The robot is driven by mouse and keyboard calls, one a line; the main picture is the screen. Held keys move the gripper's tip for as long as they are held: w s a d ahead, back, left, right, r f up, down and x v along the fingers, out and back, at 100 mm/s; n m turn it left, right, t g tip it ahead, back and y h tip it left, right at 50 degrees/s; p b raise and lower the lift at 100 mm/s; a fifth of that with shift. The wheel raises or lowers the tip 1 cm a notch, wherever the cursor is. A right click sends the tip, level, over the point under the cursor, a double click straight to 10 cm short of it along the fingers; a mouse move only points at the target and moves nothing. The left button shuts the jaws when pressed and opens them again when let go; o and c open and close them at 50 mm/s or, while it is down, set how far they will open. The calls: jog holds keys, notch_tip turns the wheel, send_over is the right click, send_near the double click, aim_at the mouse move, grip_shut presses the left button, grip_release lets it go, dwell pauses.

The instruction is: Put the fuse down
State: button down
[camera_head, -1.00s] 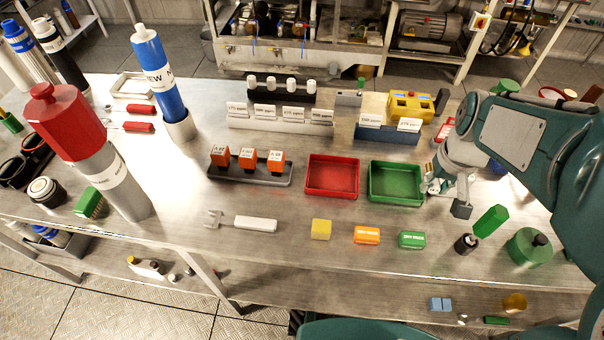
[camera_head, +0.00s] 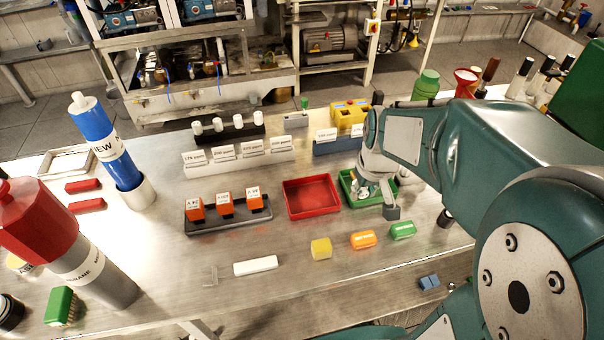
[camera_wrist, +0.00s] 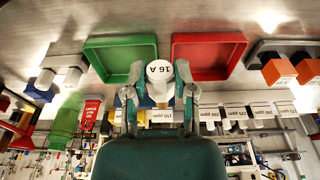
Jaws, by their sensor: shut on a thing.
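My gripper (camera_head: 376,190) is over the right part of the green tray (camera_head: 349,190), and partly hides it. In the wrist view my gripper (camera_wrist: 158,88) is shut on the fuse (camera_wrist: 158,70), whose round white face reads "16 A". The fuse appears between the green tray (camera_wrist: 108,58) on the left and the red tray (camera_wrist: 205,58) on the right. In the head view the fuse is hard to make out. The red tray (camera_head: 312,197) looks empty.
A dark rack (camera_head: 228,220) with orange labelled blocks stands left of the red tray. Yellow (camera_head: 321,249), orange (camera_head: 363,239) and green (camera_head: 402,230) blocks lie in front. White labelled holders (camera_head: 238,157) stand behind. A white-handled tool (camera_head: 255,266) lies near the front edge.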

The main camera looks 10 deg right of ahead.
jog(key=w+a+f, duration=0.3)
jog(key=w+a, duration=0.1)
jog(key=a, duration=0.1)
send_over(314, 207)
jog(key=f, duration=0.4)
jog(key=shift+s+f, duration=0.25)
jog(key=shift+s, duration=0.15)
jog(key=shift+w+f, duration=0.1)
jog(key=shift+f, duration=0.1)
notch_tip(314, 207, down, 3)
jog(key=shift+w+f, duration=0.1)
jog(key=shift+w, duration=0.05)
jog(key=shift+f, duration=0.2)
jog(key=shift+a, duration=0.25)
jog(key=shift+c, duration=2.1)
grip_release()
jog(key=shift+d, duration=0.15)
